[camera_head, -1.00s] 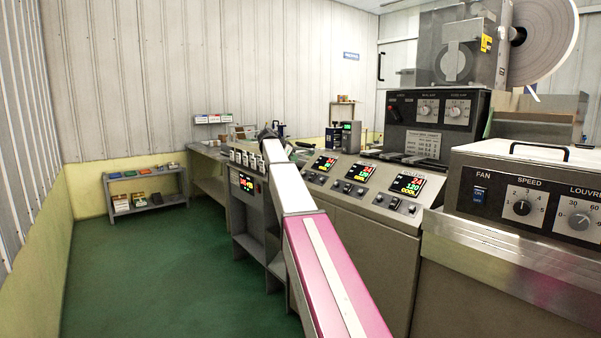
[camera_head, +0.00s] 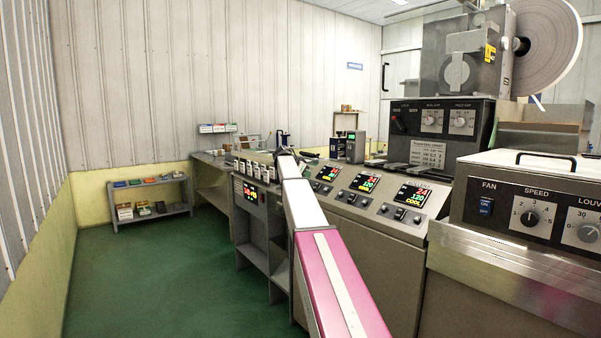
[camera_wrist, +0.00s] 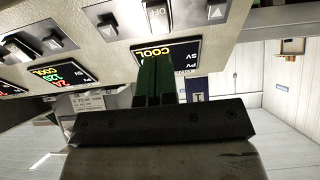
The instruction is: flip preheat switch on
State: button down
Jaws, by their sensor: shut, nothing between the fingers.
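The sloped control panel (camera_head: 352,205) carries three lit displays with small switches below them; no preheat label is readable, so I cannot tell which switch it is. In the wrist view, the panel (camera_wrist: 100,60) appears upside down with a lit display (camera_wrist: 181,50), a central rocker switch (camera_wrist: 157,15) and small toggles (camera_wrist: 216,11) beside it. My gripper (camera_wrist: 154,58) shows two green fingers shut together with nothing between them, overlapping the display and pointing at the rocker. Contact cannot be told. In the head view my arm hides most of the gripper.
A machine with fan and speed controls (camera_head: 530,212) stands at the right, and a reel machine (camera_head: 462,70) behind the panel. A low shelf (camera_head: 150,211) is by the wall; green floor (camera_head: 150,280) is clear.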

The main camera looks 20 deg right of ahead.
aim_at(317, 184)
jog(key=x, duration=0.6)
jog(key=shift+d+f, duration=0.15)
jog(key=shift+d, duration=0.05)
jog(key=shift+w+d+y, duration=0.25)
jog(key=shift+d+y, duration=0.15)
jog(key=shift+y, duration=0.1)
jog(key=y, duration=0.1)
jog(key=g+y, duration=0.1)
jog(key=shift+w+d+f+y, duration=0.1)
jog(key=shift+d+y, duration=0.2)
jog(key=shift+d, duration=0.05)
jog(key=shift+f, duration=0.1)
